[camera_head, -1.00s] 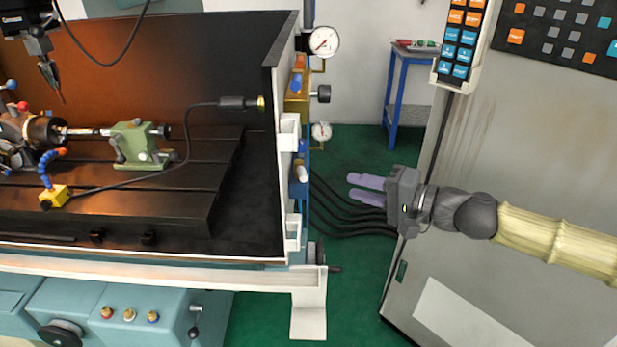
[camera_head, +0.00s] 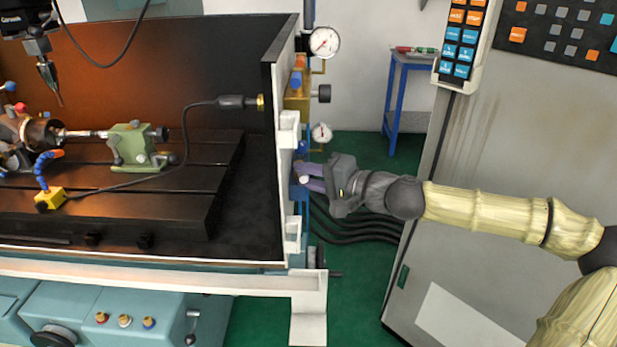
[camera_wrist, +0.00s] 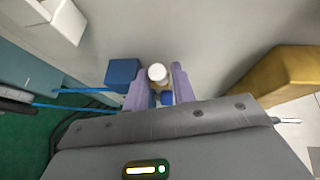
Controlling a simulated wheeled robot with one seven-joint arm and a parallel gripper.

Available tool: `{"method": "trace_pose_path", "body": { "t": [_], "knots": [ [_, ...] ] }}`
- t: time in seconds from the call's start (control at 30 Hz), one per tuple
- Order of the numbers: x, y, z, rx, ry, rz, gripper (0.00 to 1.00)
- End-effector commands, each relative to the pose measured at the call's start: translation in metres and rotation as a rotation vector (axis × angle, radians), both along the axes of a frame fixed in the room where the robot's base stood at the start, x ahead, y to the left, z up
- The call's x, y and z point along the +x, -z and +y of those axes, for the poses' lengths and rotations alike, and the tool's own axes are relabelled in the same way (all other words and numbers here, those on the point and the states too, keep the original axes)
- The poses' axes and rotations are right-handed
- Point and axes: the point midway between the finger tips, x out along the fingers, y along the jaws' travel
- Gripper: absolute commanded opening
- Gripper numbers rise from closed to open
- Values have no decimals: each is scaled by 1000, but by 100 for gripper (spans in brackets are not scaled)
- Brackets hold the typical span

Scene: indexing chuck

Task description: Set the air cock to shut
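What looks like the air cock (camera_head: 303,180) is a blue fitting with a white-tipped handle on the right outer side of the machine's enclosure, partly hidden by my fingers. In the wrist view its round white end (camera_wrist: 158,73) shows between my fingers, with blue parts below and to the left. My gripper (camera_head: 311,177) has reached it from the right. In the wrist view the purple fingers stand apart, one on each side of the white end, with narrow gaps. Whether either finger touches it I cannot tell.
A brass block (camera_head: 297,104) with a black knob sits above on the same panel; it also shows at right in the wrist view (camera_wrist: 285,72). Two gauges (camera_head: 324,42) are nearby. Black hoses (camera_head: 350,228) run below my gripper. A grey cabinet (camera_head: 470,170) stands right.

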Motion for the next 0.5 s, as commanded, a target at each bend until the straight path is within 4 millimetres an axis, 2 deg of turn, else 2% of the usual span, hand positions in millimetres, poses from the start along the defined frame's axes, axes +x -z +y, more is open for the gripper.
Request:
{"method": "trace_pose_path", "body": {
  "t": [0.23,0.37,0.5],
  "knots": [
    [0,0,0,1,1,1,26],
    [0,0,0,1,0,1,0],
    [0,0,0,0,1,1,0]
  ]
}}
